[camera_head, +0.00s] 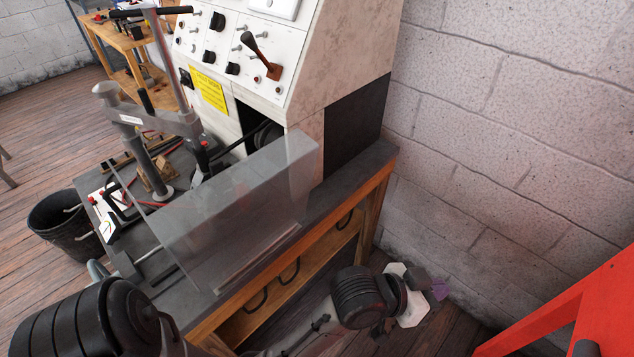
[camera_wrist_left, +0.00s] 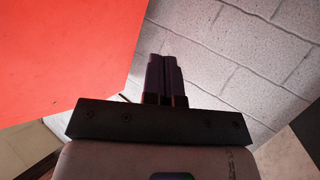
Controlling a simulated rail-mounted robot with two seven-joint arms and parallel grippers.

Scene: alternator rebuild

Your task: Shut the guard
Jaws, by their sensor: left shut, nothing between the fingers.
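The guard (camera_head: 240,200) is a clear, smoky panel in the middle of the head view. It stands out over the bench's front part, below and in front of the test machine's face. A dark opening with a black round part shows behind its upper edge. My left gripper (camera_head: 440,290) is low at the right, beyond the bench's end and near the block wall, well apart from the guard. In the left wrist view its dark fingers (camera_wrist_left: 165,78) are together and empty. The guard is not in the wrist view. My right gripper is not in view.
The test machine (camera_head: 340,60) has switches and a lever with a dark knob. A grey press (camera_head: 150,120) and cables stand on the bench left of the guard. A black bucket (camera_head: 65,225) is on the floor. A red object (camera_head: 600,310) is close at the right.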

